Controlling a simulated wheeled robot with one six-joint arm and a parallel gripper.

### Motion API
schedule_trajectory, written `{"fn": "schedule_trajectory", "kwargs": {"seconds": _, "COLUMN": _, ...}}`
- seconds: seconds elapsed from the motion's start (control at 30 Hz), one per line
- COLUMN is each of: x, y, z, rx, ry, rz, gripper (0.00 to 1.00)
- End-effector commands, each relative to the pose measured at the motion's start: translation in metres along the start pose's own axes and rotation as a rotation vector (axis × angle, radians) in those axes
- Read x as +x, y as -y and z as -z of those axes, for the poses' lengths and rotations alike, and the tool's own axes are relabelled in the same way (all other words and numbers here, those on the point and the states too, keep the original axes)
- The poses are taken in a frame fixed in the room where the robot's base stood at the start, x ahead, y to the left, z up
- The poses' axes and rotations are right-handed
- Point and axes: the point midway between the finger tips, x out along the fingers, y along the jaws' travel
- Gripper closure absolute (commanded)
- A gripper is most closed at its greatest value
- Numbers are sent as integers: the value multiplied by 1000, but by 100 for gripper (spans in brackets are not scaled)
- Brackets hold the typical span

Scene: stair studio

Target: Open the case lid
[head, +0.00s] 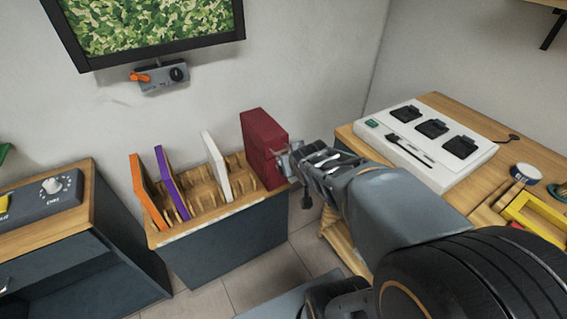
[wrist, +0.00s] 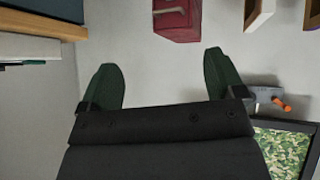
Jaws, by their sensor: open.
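A dark red box (head: 264,145), which looks like the case, stands upright at the right end of the slotted wooden rack (head: 205,195). Its lid looks closed, with a seam across its side. In the wrist view the red case (wrist: 181,24) is at the top edge, partly cut off, with a small pale fitting on its face. My gripper (wrist: 158,60) is open and empty, its two dark green fingers wide apart. The case lies beyond the fingertips, and no contact shows. In the head view my arm reaches in from the right and its end overlaps the case's right edge.
Orange (head: 147,190), purple (head: 172,181) and white (head: 216,166) panels stand in the rack left of the case. A wooden desk (head: 440,110) with a white charger-like unit (head: 425,148) is at right. A wall screen (head: 150,25) and grey switch box (head: 160,76) hang above.

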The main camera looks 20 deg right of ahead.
Motion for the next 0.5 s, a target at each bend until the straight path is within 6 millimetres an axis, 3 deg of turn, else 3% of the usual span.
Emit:
{"fn": "schedule_trajectory", "kwargs": {"seconds": 0.03, "x": 38, "y": -8, "z": -18, "rx": 4, "ry": -73, "rz": -13, "gripper": 11}}
{"fn": "schedule_trajectory", "kwargs": {"seconds": 0.2, "x": 99, "y": -27, "z": -24, "rx": -5, "ry": -354, "rz": 26, "gripper": 11}}
{"fn": "schedule_trajectory", "kwargs": {"seconds": 0.33, "x": 126, "y": -31, "z": -36, "rx": -4, "ry": -522, "rz": 110, "gripper": 11}}
{"fn": "schedule_trajectory", "kwargs": {"seconds": 0.5, "x": 142, "y": -31, "z": -50, "rx": 10, "ry": -671, "rz": 219, "gripper": 11}}
